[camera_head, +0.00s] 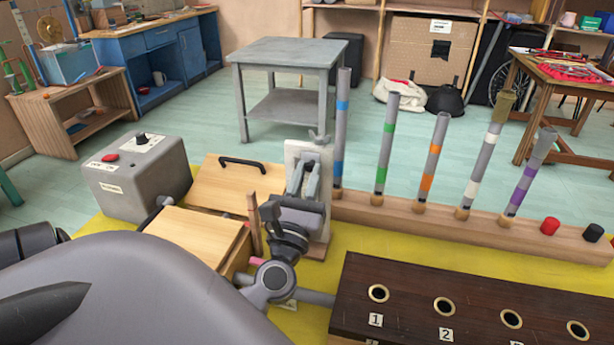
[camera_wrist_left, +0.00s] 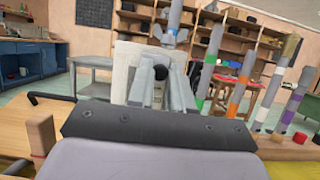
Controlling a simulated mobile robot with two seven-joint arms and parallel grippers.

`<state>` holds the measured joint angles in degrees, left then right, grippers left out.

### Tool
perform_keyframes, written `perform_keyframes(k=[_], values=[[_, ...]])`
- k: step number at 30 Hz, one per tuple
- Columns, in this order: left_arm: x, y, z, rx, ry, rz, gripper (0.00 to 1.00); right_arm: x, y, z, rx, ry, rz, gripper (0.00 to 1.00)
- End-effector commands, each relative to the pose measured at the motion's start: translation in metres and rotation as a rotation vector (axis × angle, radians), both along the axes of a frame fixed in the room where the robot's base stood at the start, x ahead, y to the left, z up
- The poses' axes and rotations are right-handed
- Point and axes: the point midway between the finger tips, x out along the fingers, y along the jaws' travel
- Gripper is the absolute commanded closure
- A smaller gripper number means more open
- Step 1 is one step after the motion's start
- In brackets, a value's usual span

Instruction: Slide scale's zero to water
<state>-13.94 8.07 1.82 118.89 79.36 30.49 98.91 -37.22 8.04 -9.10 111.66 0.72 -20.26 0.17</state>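A pale upright board (camera_head: 324,216) with a wing nut (camera_head: 320,137) on top stands beside the blue-banded tube (camera_head: 341,120); it may be the scale. I see no zero mark and no water line on it. My left gripper (camera_head: 309,172) is in front of this board. In the left wrist view, its two fingers (camera_wrist_left: 158,76) stand apart with a small dark knob (camera_wrist_left: 158,73) between them. The knob nearly fills the gap, and I cannot tell whether the fingers press on it. The board (camera_wrist_left: 126,68) also shows behind them. My right gripper is not in view.
A wooden rack (camera_head: 480,236) holds several grey tubes with coloured bands. A dark wooden block (camera_head: 400,295) with numbered holes lies in front. A grey box (camera_head: 135,185) and a wooden case with a black handle (camera_head: 243,162) are at left.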

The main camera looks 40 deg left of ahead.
Motion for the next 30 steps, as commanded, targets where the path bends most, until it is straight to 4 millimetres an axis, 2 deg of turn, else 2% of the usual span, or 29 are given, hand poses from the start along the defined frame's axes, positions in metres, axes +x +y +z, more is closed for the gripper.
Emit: perform_keyframes(k=[8,15,16,17,18,26,30], values=[[0.0,0.0,0.014,-0.003,-0.002,0.0,1.0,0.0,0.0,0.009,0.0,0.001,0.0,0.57],[0.0,0.0,0.012,-0.001,0.0,0.0,1.0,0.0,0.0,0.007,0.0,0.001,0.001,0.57],[0.0,0.0,0.012,-0.001,0.0,0.0,0.71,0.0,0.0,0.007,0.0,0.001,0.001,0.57],[0.0,0.0,0.012,-0.001,0.0,0.0,0.61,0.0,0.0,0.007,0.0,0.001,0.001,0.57],[0.0,0.0,0.012,-0.001,0.0,0.0,0.55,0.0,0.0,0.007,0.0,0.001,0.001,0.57],[0.0,0.0,0.012,0.0,0.0,0.0,0.55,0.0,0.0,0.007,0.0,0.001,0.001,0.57],[-0.007,-0.004,0.006,-0.001,0.002,0.0,0.55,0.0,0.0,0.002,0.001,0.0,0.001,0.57]])
